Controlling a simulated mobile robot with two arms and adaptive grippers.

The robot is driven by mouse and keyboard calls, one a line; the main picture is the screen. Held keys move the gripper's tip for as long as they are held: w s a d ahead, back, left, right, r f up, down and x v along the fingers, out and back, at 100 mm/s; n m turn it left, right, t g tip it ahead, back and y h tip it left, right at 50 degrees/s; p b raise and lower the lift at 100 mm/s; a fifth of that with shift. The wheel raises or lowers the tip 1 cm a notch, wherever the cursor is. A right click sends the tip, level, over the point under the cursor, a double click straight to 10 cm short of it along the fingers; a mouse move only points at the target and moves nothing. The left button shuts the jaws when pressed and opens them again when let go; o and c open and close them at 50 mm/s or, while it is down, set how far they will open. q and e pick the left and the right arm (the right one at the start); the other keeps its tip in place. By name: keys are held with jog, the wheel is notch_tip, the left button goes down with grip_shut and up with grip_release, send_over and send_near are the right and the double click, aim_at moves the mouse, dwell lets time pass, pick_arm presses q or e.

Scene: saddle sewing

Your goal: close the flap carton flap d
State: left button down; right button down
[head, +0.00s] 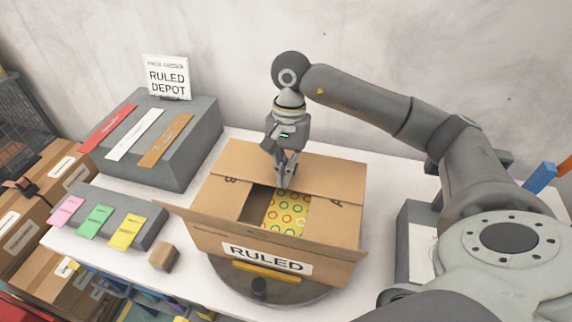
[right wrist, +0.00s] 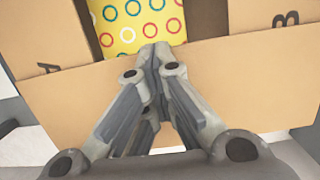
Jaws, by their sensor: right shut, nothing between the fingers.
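The brown flap carton (head: 350,225) stands on a round grey turntable (head: 310,295). The side flaps marked B (head: 228,192) and A (head: 340,212) lie folded inward. The far flap (head: 325,176) lies across their back ends. The near flap (head: 190,222) is open, slanting outward on the head camera's side; its letter is not visible. A gap shows a yellow packet with coloured rings (head: 283,213) inside. My right gripper (head: 285,185) is shut and empty, pointing down at the far flap's inner edge; its fingertips also show in the right wrist view (right wrist: 157,50). My left gripper is not in view.
A small brown block (head: 163,256) sits left of the carton. A grey rack with pink, green and yellow cards (head: 100,219) and a grey stand with coloured strips (head: 180,165) are at left. A grey bin (head: 415,245) stands at right. Stacked cartons (head: 20,225) are far left.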

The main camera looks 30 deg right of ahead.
notch_tip(320, 180, up, 12)
jog(key=w+d, duration=0.1)
jog(key=shift+w+d+r, duration=0.15)
jog(key=shift+w+d, duration=0.2)
jog(key=shift+d, duration=0.05)
dwell(0.3)
